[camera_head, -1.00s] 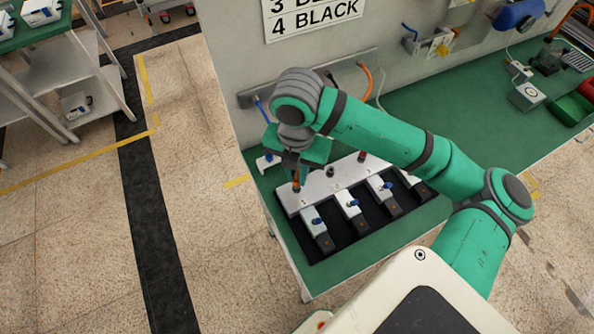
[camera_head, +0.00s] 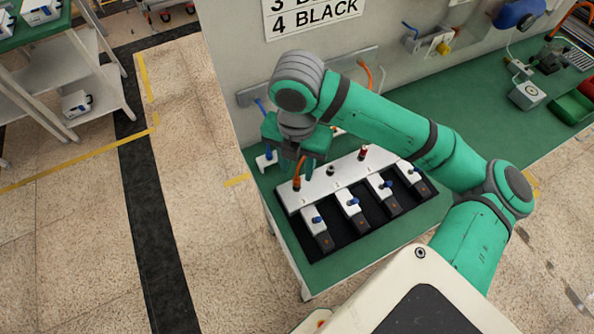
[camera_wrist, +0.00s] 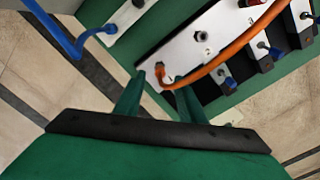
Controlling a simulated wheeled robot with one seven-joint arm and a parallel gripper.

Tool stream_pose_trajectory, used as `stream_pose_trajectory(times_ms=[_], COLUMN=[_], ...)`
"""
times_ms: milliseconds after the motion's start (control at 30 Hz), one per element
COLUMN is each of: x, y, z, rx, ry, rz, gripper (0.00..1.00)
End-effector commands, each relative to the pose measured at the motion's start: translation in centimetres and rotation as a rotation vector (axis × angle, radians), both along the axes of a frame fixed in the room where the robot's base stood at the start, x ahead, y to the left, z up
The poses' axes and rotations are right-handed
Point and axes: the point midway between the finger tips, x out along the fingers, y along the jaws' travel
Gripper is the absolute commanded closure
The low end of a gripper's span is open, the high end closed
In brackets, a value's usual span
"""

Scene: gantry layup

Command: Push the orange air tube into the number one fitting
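The orange air tube (camera_head: 299,167) has its end at the leftmost fitting (camera_head: 296,184) on the white manifold bar (camera_head: 318,185). In the wrist view the tube (camera_wrist: 228,52) bends down to that fitting (camera_wrist: 160,76), and its end appears seated there; the exact depth cannot be told. From there the tube arcs up and right out of the picture. In the head view my gripper (camera_head: 297,170) is just above and behind the fitting.
A bare grey fitting (camera_head: 331,171) and a red one (camera_head: 362,153) stand farther along the bar. Several white valve blocks with blue knobs line its front. A blue tube (camera_wrist: 62,38) hangs near my gripper. A sign (camera_head: 313,18) is on the wall.

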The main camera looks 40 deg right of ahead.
Motion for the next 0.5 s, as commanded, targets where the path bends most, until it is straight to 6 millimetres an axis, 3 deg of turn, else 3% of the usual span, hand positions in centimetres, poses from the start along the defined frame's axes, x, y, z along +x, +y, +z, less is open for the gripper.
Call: stream_pose_trajectory(times_ms=[233,500], x=[0.0,0.0], y=[-0.1,0.0], z=[4.7,7.1], rx=[-0.003,-0.001], ry=[-0.001,0.0], rz=[0.0,0.0], gripper=[0.64,0.64])
